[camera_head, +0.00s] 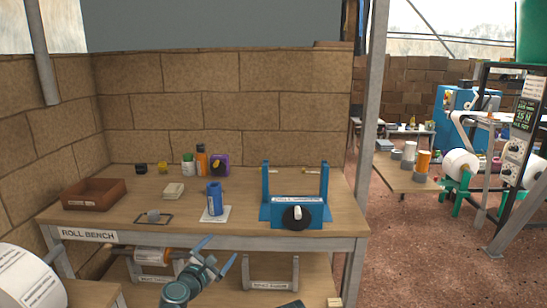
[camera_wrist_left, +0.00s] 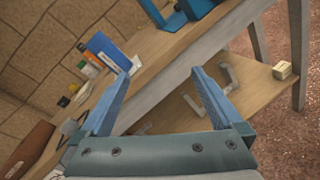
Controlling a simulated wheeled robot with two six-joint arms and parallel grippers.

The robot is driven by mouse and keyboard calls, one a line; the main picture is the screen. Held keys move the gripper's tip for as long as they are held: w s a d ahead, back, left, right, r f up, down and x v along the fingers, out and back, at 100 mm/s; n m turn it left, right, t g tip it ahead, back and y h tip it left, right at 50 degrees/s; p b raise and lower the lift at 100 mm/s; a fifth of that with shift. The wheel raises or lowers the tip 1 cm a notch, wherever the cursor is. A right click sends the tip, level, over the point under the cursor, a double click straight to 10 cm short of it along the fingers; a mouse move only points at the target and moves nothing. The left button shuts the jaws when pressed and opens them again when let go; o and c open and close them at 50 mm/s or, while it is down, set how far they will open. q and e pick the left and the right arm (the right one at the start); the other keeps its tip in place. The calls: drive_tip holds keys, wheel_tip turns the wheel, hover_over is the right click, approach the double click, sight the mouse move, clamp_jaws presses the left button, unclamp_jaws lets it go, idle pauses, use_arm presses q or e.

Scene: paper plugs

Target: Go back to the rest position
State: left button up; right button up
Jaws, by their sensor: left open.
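My left gripper (camera_head: 222,247) is open in the head view, in front of the roll bench (camera_head: 120,212) near its front edge. In the left wrist view its two blue fingers (camera_wrist_left: 166,68) are spread wide with nothing between them. The bench edge and lower shelf show beyond them. A blue cylinder (camera_head: 214,198) stands upright on a white square on the bench top. A blue two-post stand (camera_head: 280,213) with a dark round knob is to its right. Both are apart from the gripper. My right gripper is out of view.
A brown tray (camera_head: 94,194) and several small bottles (camera_head: 201,160) sit on the bench. The lower shelf holds a grey bracket (camera_head: 270,286) and an orange-ended roll (camera_head: 152,255). A large white roll (camera_head: 28,280) is at the lower left. The floor (camera_head: 430,260) is open at right.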

use_arm(q)
drive_tip(key=s+d+f+m+g+h, duration=0.1)
drive_tip(key=s+d+f+m+g, duration=0.25)
drive_tip(key=f+m, duration=0.35)
drive_tip(key=s+d+f+m+g, duration=0.3)
drive_tip(key=s+f+m+g, duration=0.2)
drive_tip(key=m, duration=0.4)
drive_tip(key=s+a+f+m+g+y, duration=0.6)
drive_tip(key=s+a+f+m, duration=0.1)
drive_tip(key=s+m, duration=0.35)
drive_tip(key=s+d+r+m+p, duration=0.1)
drive_tip(key=s+d+r+p, duration=0.2)
drive_tip(key=r+p, duration=0.9)
drive_tip(key=s+d+r+m+g+y+p, duration=0.1)
drive_tip(key=s+d+r+m+p, duration=0.1)
drive_tip(key=d+r+p, duration=0.5)
wheel_tip(320, 180, up, 5)
drive_tip(key=s+p, duration=0.1)
drive_tip(key=p, duration=0.4)
drive_tip(key=shift+s+d, duration=0.2)
drive_tip(key=shift+s, duration=0.05)
